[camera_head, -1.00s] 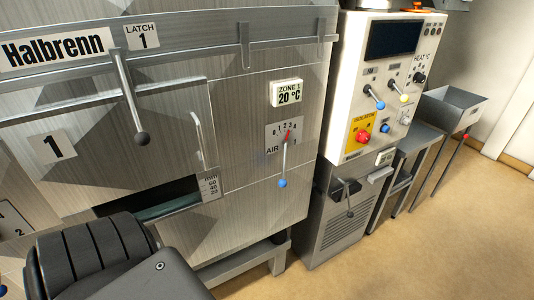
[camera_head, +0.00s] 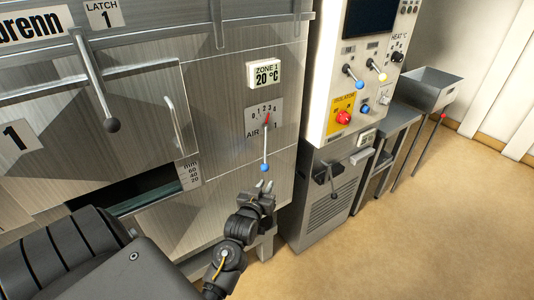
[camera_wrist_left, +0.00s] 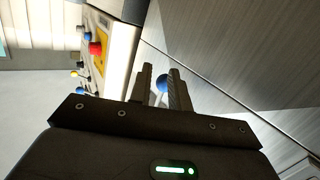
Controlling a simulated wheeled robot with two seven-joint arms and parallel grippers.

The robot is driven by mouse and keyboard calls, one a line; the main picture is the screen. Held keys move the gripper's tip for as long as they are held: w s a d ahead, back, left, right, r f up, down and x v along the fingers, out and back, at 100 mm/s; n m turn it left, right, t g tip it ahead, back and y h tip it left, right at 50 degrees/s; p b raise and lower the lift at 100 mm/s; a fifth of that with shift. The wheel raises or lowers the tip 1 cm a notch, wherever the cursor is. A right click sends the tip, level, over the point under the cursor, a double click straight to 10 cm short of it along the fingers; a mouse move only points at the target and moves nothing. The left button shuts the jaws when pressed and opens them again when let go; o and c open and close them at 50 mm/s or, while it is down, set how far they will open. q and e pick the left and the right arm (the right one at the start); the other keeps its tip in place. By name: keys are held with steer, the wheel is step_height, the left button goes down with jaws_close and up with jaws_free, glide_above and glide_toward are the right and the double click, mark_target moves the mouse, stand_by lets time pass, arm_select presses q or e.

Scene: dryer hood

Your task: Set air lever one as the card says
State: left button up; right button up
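Air lever one (camera_head: 265,143) is a thin metal rod on the dryer front, hanging nearly straight down with a blue ball knob (camera_head: 264,167) at its lower end. Its red pointer is near the upper right of a 0 to 4 dial plate (camera_head: 252,128) marked AIR 1; I cannot tell the exact number. My left gripper (camera_head: 265,186) is open just below the knob, fingers pointing up to it. In the left wrist view the blue knob (camera_wrist_left: 162,83) shows between the two spread fingers (camera_wrist_left: 161,73); contact cannot be told. My right gripper and the card are not in view.
A ZONE 1 display (camera_head: 264,74) reading 20 °C is above the lever. A latch lever (camera_head: 95,85) and a door handle (camera_head: 178,127) are to the left. A control cabinet (camera_head: 345,95) with several knobs stands to the right. Floor at the right is clear.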

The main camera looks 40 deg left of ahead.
arm_select(q)
steer(key=n+y, duration=0.1)
steer(key=y, duration=0.1)
glide_toward(265, 155)
steer(key=w+a, duration=0.1)
steer(key=shift+t, duration=0.4)
steer(key=x, duration=0.3)
steer(key=p+x, duration=0.1)
steer(key=x, duration=0.2)
steer(key=p+x, duration=0.1)
steer(key=x, duration=0.3)
steer(key=shift+d+f, duration=0.1)
steer(key=shift+f, duration=0.2)
steer(key=shift+w+a, duration=0.25)
steer(key=shift+w, duration=0.2)
jaws_close()
steer(key=shift+w, duration=0.1)
